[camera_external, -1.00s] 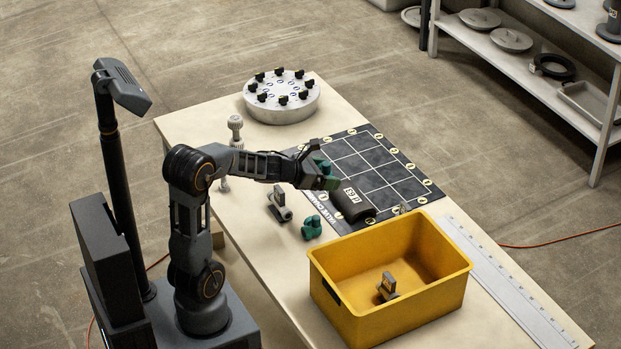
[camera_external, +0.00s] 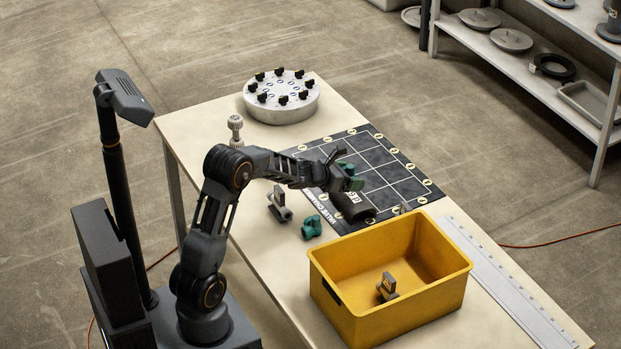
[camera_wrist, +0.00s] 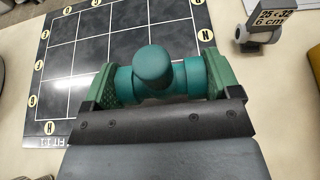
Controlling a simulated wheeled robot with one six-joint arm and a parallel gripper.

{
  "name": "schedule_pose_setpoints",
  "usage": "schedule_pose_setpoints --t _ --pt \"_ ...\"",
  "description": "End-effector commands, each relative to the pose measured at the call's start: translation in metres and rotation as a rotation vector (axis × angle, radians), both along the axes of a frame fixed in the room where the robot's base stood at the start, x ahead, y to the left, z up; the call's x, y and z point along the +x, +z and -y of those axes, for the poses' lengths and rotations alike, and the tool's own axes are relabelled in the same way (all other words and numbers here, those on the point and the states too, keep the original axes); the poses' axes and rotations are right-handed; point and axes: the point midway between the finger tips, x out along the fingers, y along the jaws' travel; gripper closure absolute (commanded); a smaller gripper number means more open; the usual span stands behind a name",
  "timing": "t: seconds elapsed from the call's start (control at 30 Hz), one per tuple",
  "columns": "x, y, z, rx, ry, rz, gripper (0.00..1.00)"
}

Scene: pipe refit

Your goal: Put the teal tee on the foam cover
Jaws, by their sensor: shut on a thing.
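The teal tee (camera_wrist: 160,75) is clamped crosswise between the two green pads of my gripper (camera_wrist: 160,82), its short branch facing the wrist camera. In the external view my gripper (camera_external: 347,179) holds the tee (camera_external: 346,168) in the air over the lower left part of the dark mat. I cannot make out the cover in the wrist view.
A second teal fitting (camera_external: 311,227) and a tagged grey fitting (camera_external: 279,206) stand on the table left of the cover. The yellow bin (camera_external: 334,293) is close in front. The gridded mat (camera_external: 402,190) is mostly bare. A round metal flange (camera_external: 282,112) stands behind.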

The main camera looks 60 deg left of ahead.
Motion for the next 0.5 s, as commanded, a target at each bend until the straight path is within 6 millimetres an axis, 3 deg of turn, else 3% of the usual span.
schedule_pose_setpoints --t 0.27,0.5 --pt "0.012 -0.014 -0.003 0.0 -0.001 0.001 0.41" --pt "0.016 -0.044 -0.004 -0.002 0.0 -0.001 0.41"
